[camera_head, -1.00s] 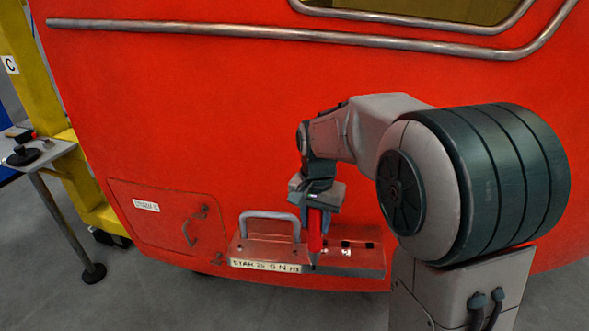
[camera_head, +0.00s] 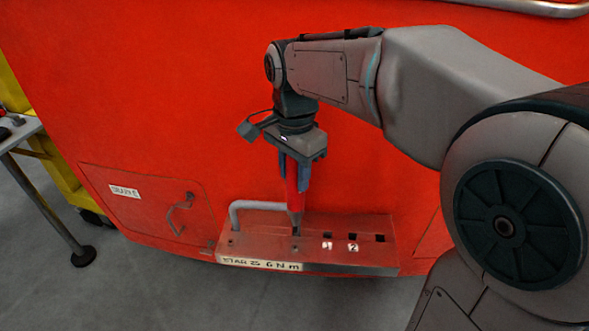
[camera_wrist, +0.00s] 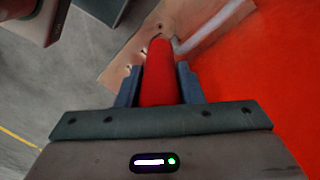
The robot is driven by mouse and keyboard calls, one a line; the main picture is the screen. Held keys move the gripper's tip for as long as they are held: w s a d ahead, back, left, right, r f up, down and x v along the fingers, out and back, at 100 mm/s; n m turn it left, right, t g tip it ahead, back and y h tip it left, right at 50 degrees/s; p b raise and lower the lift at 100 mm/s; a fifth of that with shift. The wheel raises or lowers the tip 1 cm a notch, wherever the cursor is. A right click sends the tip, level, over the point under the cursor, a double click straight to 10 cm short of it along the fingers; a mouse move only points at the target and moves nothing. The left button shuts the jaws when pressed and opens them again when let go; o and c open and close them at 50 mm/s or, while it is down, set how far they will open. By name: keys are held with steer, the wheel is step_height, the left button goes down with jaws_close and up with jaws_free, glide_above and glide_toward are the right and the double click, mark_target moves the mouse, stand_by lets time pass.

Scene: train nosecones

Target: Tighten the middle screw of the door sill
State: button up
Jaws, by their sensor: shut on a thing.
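The door sill (camera_head: 370,258) is a reddish metal step on the low front of the red train nose, with a label strip along its front edge. My gripper (camera_head: 297,185) points down over it and is shut on a red screwdriver (camera_head: 292,200). The screwdriver is upright, and its dark tip meets or nearly meets the sill's top near the middle screw (camera_head: 295,247); exact contact cannot be told. In the wrist view the red screwdriver (camera_wrist: 160,75) sits between the blue fingers and hides much of the sill (camera_wrist: 118,72).
A grey handle (camera_head: 262,204) rises from the sill just left of and behind the screwdriver. Square dark holes (camera_head: 353,237) lie to its right. A labelled hatch (camera_head: 150,205) is at left. A small table (camera_head: 22,132) stands at the far left. Grey floor lies in front.

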mark_target(294, 201)
steer(key=shift+s+a, duration=0.1)
steer(key=shift+f, duration=0.15)
steer(key=shift+f+b, duration=1.95)
steer(key=shift+f, duration=0.9)
steer(key=shift+s+f, duration=0.15)
steer(key=shift+f, duration=0.55)
stand_by(0.9)
